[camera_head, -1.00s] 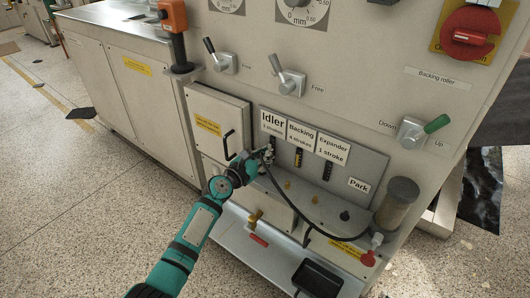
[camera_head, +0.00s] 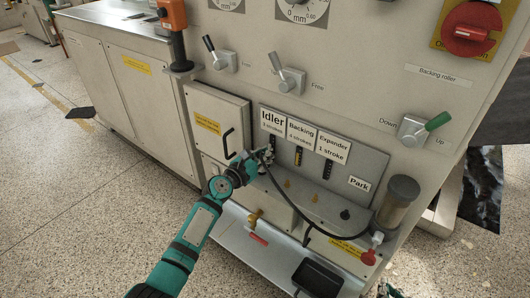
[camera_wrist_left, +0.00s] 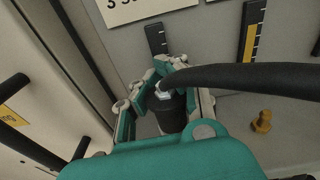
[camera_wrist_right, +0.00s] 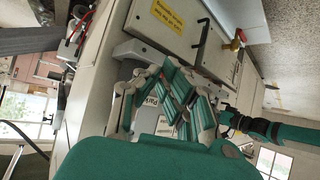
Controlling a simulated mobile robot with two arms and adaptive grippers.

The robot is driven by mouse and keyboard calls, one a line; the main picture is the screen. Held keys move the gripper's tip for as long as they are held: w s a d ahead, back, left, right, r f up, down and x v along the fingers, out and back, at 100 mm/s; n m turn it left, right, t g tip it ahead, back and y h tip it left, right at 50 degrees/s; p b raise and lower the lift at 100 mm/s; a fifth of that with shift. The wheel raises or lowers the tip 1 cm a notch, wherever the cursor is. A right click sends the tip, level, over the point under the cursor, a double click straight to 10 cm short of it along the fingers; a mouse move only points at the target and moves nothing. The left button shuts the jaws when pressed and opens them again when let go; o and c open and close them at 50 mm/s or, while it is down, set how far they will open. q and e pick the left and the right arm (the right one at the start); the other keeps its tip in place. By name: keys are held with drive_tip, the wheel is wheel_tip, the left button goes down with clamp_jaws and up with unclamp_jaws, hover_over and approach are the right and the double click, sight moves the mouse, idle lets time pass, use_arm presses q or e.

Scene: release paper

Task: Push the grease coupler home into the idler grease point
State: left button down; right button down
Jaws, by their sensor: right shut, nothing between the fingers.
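My left gripper (camera_head: 264,156) is at the panel below the Idler label (camera_head: 272,121). It is shut around the black grease coupler (camera_wrist_left: 172,114), which has a metal tip end and a black hose (camera_wrist_left: 245,78). The Idler grease point is hidden behind the gripper and coupler, so I cannot tell whether the coupler is seated on it. My right gripper (camera_wrist_right: 180,98) is shut and empty in the right wrist view, with the Park label behind its fingers. Only a small part of the right arm shows at the bottom edge of the head view.
Brass fittings stand beneath the Backing label (camera_head: 300,132) and Expander label (camera_head: 333,147). The hose curves right to a red-and-white fitting (camera_head: 371,253) beside a grey cylinder (camera_head: 398,204). A cabinet door with a handle (camera_head: 228,143) is left of the panel. A black tray (camera_head: 317,279) lies below.

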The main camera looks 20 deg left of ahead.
use_arm(q)
drive_tip(key=shift+f, duration=0.25)
use_arm(e)
drive_tip(key=shift+w+a+r+t, duration=0.15)
drive_tip(key=shift+w+r+t, duration=0.15)
drive_tip(key=shift+w+r, duration=0.05)
use_arm(q)
drive_tip(key=c, duration=1.3)
unclamp_jaws()
drive_tip(key=shift+r, duration=0.1)
drive_tip(key=shift+o, duration=0.2)
drive_tip(key=shift+s, duration=0.1)
drive_tip(key=v, duration=1.2)
